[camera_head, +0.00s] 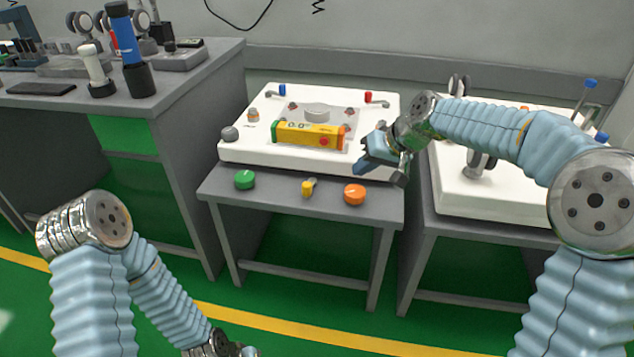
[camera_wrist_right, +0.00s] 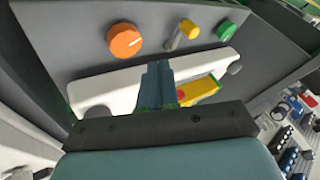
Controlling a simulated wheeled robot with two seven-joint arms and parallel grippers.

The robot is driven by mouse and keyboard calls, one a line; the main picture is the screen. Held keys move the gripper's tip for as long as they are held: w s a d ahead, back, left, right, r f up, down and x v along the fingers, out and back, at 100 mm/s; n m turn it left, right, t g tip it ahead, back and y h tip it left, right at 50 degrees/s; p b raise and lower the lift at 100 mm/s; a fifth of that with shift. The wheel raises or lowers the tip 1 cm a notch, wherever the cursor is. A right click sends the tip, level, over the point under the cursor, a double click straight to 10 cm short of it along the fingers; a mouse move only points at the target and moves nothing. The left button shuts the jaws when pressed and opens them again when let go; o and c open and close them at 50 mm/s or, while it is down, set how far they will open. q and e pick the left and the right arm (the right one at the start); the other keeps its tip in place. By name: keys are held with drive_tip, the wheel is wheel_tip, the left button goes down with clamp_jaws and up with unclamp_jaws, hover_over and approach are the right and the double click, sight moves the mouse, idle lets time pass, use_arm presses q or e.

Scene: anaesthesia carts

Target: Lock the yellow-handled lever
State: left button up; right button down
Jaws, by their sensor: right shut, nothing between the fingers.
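The yellow-handled lever (camera_head: 307,188) stands on the front of the grey table between a green knob (camera_head: 245,180) and an orange knob (camera_head: 354,194). It also shows in the right wrist view (camera_wrist_right: 187,30), with its yellow handle on a small metal mount. My right gripper (camera_head: 361,168) is shut and empty above the right front part of the white device. It is to the right of the lever and apart from it. In the right wrist view its fingers (camera_wrist_right: 158,85) are together. My left arm ends at the bottom edge, where its gripper is largely cut off.
The white device (camera_head: 240,153) carries a yellow display box (camera_head: 310,135) and small blue and red levers. Another white device (camera_head: 455,197) stands on the right table. A dark cabinet (camera_head: 215,70) with bottles and instruments is at left. Green floor shows below.

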sight(310, 184)
drive_tip(key=x, duration=1)
drive_tip(key=shift+f, duration=0.15)
drive_tip(key=a, duration=0.2)
drive_tip(key=shift+a, duration=0.3)
use_arm(q)
drive_tip(key=shift+f, duration=0.1)
use_arm(e)
drive_tip(key=shift+a, duration=0.7)
